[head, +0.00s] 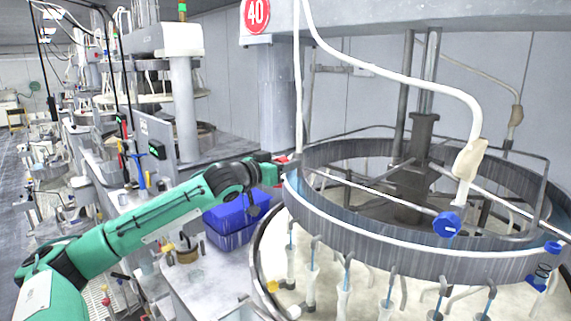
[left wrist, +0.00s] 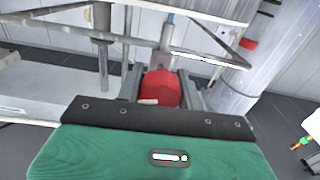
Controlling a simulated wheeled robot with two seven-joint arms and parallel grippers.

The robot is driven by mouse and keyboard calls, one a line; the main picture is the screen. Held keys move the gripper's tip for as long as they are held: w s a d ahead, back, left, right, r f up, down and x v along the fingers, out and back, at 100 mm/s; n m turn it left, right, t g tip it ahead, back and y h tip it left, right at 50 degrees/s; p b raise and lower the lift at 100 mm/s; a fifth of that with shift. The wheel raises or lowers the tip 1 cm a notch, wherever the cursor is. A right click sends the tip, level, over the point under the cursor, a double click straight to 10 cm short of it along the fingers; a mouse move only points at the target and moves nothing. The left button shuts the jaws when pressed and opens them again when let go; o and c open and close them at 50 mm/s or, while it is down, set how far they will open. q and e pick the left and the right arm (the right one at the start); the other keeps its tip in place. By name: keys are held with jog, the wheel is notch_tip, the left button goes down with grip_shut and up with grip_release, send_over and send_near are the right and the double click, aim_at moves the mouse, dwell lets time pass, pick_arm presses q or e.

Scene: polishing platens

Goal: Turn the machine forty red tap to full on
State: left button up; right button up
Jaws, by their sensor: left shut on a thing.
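The red "40" sign (head: 256,13) marks the machine with the large round ring (head: 400,225). My left arm reaches in from the left, and its gripper (head: 281,168) is at the left rim of this ring. A small bit of the red tap (head: 284,158) shows at the fingertips. In the left wrist view the red tap (left wrist: 160,90) sits between the two fingers of my left gripper (left wrist: 161,82), which is shut on it. A grey pipe runs on beyond the tap. How far the tap is turned I cannot tell. My right gripper is not in view.
A blue bin (head: 236,220) stands on the bench below my left forearm. A white hose (head: 400,75) hangs over the ring, near a blue knob (head: 447,224). Several nozzles hang under the ring. A grey column (head: 284,95) rises behind my gripper.

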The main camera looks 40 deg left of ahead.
pick_arm(q)
jog(key=m+p, duration=0.3)
jog(key=m, duration=1.8)
jog(key=shift+f, duration=0.1)
jog(key=shift+f+m, duration=0.1)
jog(key=shift+m, duration=0.2)
dwell(0.3)
jog(key=o, duration=1)
